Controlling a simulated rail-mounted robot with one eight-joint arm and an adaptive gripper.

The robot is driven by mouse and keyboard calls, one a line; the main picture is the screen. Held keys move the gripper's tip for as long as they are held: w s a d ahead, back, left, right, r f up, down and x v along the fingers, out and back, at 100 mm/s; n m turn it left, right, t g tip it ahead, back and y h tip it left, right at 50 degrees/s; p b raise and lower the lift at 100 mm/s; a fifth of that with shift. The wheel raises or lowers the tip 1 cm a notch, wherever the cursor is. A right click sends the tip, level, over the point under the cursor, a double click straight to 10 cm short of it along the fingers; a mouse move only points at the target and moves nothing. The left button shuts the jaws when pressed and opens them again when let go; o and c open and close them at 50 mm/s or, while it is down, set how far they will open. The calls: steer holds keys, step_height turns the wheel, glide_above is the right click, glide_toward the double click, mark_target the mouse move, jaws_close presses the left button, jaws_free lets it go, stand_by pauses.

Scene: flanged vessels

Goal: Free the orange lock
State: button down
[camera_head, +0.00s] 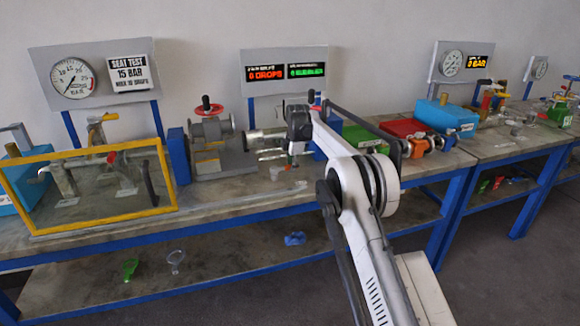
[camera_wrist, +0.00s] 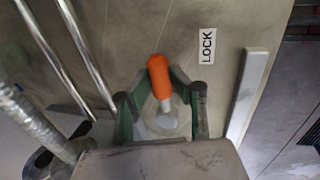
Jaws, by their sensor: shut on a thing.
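The orange lock (camera_wrist: 159,72) shows in the wrist view as a rounded orange grip on a pale stem, with a clear round part near its base. A white label reading LOCK (camera_wrist: 207,46) lies just to its right. My gripper (camera_wrist: 160,84) has its green-grey fingers on both sides of the orange grip, shut on it. In the head view my gripper (camera_head: 291,158) is low over the bench beside the metal rods; the lock cannot be made out clearly there.
Two shiny rods (camera_wrist: 88,55) run at left in the wrist view, and a pale bar (camera_wrist: 247,95) stands at right. In the head view, a flanged vessel with a red handwheel (camera_head: 207,105) stands left of my gripper. A yellow-framed guard (camera_head: 90,188) is farther left.

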steer(key=c, duration=1.5)
jaws_free()
steer(key=shift+w, duration=0.1)
steer(key=shift+c, duration=0.2)
steer(key=shift+r, duration=0.1)
steer(key=v, duration=1.2)
